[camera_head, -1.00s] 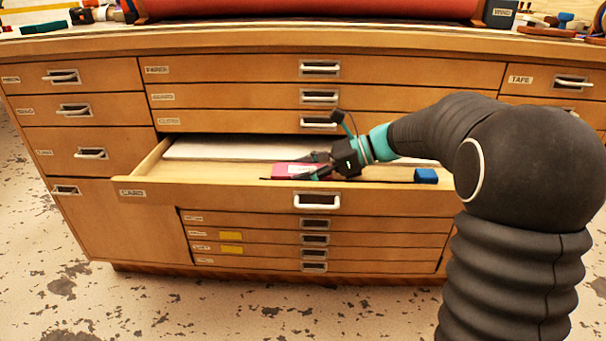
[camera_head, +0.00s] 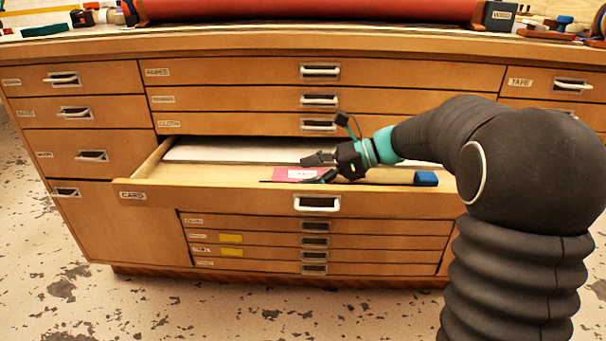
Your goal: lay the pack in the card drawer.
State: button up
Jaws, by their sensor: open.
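The pack (camera_head: 296,174) is a flat pink-red block with a pale label, lying in the open card drawer (camera_head: 215,190) behind its front panel. My gripper (camera_head: 316,168) is open, with its fingers pointing left over the right part of the pack. One finger shows above the pack and one in front of it, hiding some of its right end. I cannot tell whether a finger touches it. The drawer is pulled out, with its label on the left of the front and a handle in the middle.
A white sheet stack (camera_head: 235,152) lies at the back of the drawer. A blue block (camera_head: 426,178) with a thin dark rod sits at the drawer's front right. A red roll (camera_head: 310,10) lies on the cabinet top. The drawer's left part is free.

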jog(key=p+v, duration=0.1)
jog(key=v, duration=1)
jog(key=shift+d+p, duration=0.1)
jog(key=shift+p, duration=0.2)
